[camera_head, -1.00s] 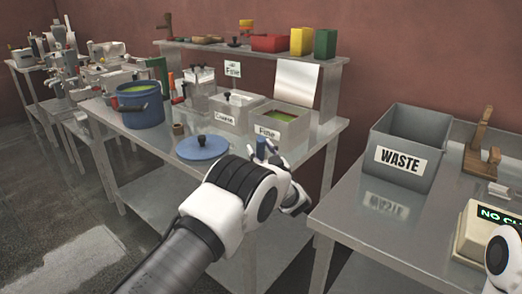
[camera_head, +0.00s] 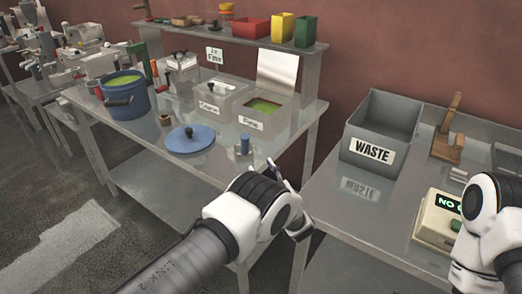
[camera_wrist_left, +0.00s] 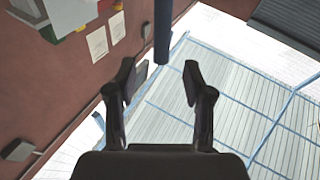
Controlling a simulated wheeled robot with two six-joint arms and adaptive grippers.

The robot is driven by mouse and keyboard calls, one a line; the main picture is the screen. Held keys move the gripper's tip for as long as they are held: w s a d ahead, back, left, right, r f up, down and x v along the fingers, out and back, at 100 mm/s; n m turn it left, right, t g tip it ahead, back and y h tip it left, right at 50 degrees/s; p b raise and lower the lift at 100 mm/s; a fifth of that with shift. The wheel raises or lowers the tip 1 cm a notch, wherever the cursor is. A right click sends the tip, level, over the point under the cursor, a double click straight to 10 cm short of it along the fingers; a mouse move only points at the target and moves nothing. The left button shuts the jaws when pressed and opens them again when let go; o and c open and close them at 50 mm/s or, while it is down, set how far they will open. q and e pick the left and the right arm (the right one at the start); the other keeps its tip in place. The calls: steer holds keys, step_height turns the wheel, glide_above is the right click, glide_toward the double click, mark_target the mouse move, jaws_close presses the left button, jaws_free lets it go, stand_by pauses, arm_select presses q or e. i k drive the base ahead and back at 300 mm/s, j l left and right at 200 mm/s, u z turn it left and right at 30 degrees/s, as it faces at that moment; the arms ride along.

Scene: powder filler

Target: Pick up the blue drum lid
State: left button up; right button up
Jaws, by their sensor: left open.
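The blue drum lid (camera_head: 190,142) is a round disc with a dark knob on top. It lies flat near the front edge of the left table, right of the blue drum (camera_head: 124,98), which is uncovered and shows green contents. My left gripper (camera_head: 292,202) is to the right of the lid, apart from it, near the gap between the two tables. In the left wrist view its two fingers (camera_wrist_left: 158,82) are spread with nothing between them. The lid cannot be made out in that view. My right arm shows at the lower right, but its gripper does not.
A small blue cylinder (camera_head: 244,146) stands right of the lid. Bins labelled Coarse (camera_head: 213,106) and Fine (camera_head: 251,123) stand behind. A grey waste bin (camera_head: 378,152) and a scale (camera_head: 435,220) are on the right table. A blue bar (camera_wrist_left: 163,30) shows in the wrist view.

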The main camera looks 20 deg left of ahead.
mark_target(191, 139)
steer(key=u, duration=1.35)
